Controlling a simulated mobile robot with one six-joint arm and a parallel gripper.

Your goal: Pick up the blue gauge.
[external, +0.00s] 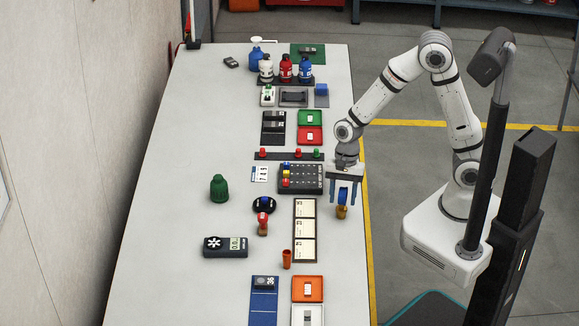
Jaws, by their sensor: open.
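A small blue round thing with a brass-coloured lower part, which looks like the blue gauge (343,196), is at the right edge of the table. My gripper (342,202) points down over it. Its two blue fingers are open, one to the left and one to the right of the gauge in the picture. I cannot tell whether either finger touches it. The gripper body hides what lies directly behind it.
The long white table (165,200) holds a black keypad block (312,180) and a framed card strip (305,230) just left of my gripper. The table's left side is mostly clear.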

